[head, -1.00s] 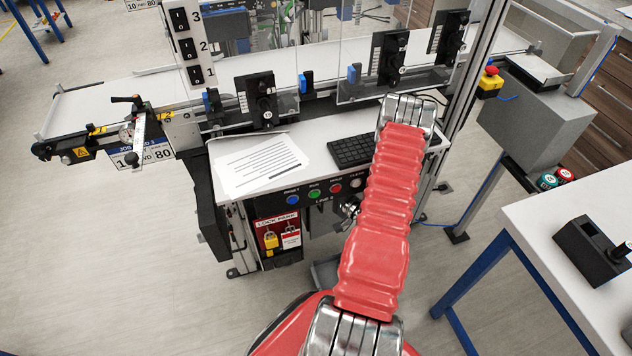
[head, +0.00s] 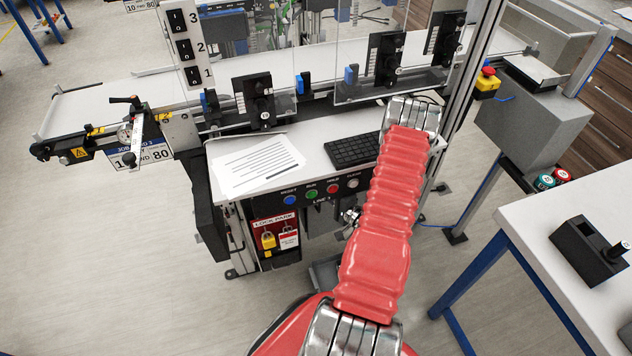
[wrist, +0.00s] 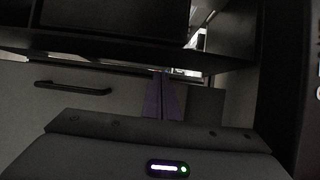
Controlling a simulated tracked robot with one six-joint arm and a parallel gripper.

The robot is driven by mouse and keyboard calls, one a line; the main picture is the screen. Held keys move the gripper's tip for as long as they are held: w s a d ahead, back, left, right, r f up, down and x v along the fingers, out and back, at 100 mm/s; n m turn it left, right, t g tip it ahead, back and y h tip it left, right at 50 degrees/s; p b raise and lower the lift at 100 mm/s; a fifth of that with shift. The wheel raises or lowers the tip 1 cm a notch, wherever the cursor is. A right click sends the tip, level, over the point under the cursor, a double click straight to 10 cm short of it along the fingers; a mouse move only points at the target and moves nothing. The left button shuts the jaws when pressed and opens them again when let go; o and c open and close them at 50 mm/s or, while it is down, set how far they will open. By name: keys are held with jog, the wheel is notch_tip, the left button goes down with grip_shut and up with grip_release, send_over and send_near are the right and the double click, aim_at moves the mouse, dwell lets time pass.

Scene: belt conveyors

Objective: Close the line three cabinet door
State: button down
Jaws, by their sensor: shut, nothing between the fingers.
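In the wrist view, my gripper (wrist: 164,98) shows as two dark narrow fingers close together, pointing ahead with nothing between them. A grey panel (wrist: 75,108) with a black bar handle (wrist: 73,88) lies ahead and to the left; it looks like the cabinet door. The fingers are to the right of the handle, apart from it. The picture is dark, and I cannot tell how far the door stands open or whether the fingers touch it. In the head view my red-sleeved arm hides the gripper and the area behind it.
A dark ledge (wrist: 110,45) crosses above the fingers in the wrist view. In the head view a desk with papers (head: 258,165) and a keyboard (head: 352,150) stands before the conveyor (head: 130,92). A white table (head: 570,215) is at right; floor at left is clear.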

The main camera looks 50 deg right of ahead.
jog(key=s+a, duration=0.4)
jog(key=s, duration=0.6)
jog(key=shift+a, duration=0.1)
